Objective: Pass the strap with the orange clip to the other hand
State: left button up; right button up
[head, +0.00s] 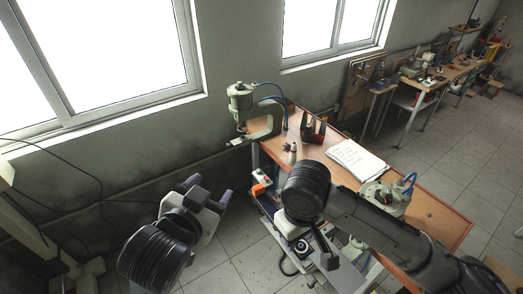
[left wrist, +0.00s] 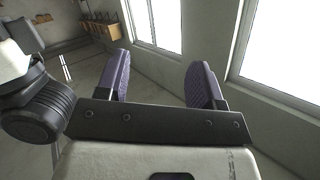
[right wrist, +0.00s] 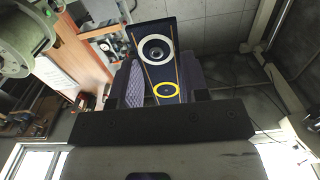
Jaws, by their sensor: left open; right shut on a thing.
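My left gripper (head: 209,190) is open and empty in the head view, over the floor left of the bench. Its purple fingers stand wide apart in the left wrist view (left wrist: 162,82). In the right wrist view, my right gripper (right wrist: 165,80) is shut on a dark, flat, strap-like piece (right wrist: 150,72) with thin orange edges. A yellow ring and a larger white ring show along it. No orange clip is clear there. In the head view my right wrist hides the right fingers. A small orange thing (head: 258,190) shows beside that wrist; I cannot tell whether it is the clip.
A wooden bench (head: 440,222) carries an open notebook (head: 357,160), a green press (head: 241,105) at its far left end and a second pale green device (head: 384,198). A low cart stands partly behind my right arm.

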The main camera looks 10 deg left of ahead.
pick_arm(q)
jog(key=w+d+r+m+h, duration=0.1)
jog(key=w+d+r+m, duration=0.3)
jog(key=d+r, duration=0.45)
jog(key=w+d+r+m+h, duration=0.1)
jog(key=w+d+r+m, duration=0.4)
jog(key=r, duration=0.6)
jog(key=m+g+y, duration=0.4)
jog(key=m+g, duration=1)
jog(key=g, duration=0.1)
send_over(261, 186)
notch_tip(261, 186, down, 19)
notch_tip(261, 186, down, 12)
jog(key=shift+w+r, duration=0.1)
jog(key=shift+r, duration=0.1)
jog(key=shift+c, duration=0.4)
